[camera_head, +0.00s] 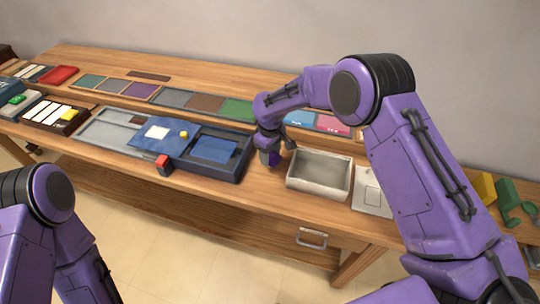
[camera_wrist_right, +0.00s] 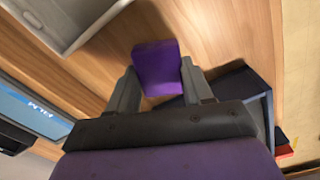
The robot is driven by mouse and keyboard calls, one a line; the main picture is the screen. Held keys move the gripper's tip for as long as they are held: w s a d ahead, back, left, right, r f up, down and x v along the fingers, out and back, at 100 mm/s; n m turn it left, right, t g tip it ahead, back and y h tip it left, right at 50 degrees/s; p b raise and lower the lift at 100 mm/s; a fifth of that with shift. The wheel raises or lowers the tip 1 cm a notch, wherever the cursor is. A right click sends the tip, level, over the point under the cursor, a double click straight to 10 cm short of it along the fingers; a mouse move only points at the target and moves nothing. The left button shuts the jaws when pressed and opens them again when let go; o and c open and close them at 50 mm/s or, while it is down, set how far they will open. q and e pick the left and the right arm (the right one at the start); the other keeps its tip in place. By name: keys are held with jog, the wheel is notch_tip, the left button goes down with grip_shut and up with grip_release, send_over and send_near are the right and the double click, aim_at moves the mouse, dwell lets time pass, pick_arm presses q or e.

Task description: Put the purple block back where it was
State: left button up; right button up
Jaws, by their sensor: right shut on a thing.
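The purple block (camera_wrist_right: 157,66) sits between the two fingers of my right gripper (camera_wrist_right: 160,84) in the right wrist view. The gripper is shut on it. In the head view the right gripper (camera_head: 270,157) is low over the wooden table, between the dark blue tray and the white bin. Only a small part of the purple block (camera_head: 275,159) shows there. I cannot tell whether the block touches the table. My left arm shows at the lower left of the head view, but its gripper is out of view.
The white bin (camera_head: 319,191) stands right of the gripper. A row of coloured panels, with a green one (camera_head: 236,109), lies behind. Bare table (camera_head: 262,196) shows in front.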

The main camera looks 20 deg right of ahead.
jog(key=shift+w+f+p, duration=0.2)
jog(key=shift+f+p, duration=0.1)
jog(key=shift+f, duration=0.9)
jog(key=shift+w+f, duration=0.15)
jog(key=shift+s+a, duration=0.1)
jog(key=shift+s, duration=0.15)
jog(key=o, duration=0.7)
jog(key=shift+o, duration=1.2)
jog(key=shift+w+f, duration=0.1)
pick_arm(q)
jog(key=shift+w+r, duration=0.3)
jog(key=shift+r, duration=0.1)
jog(key=shift+r, duration=0.1)
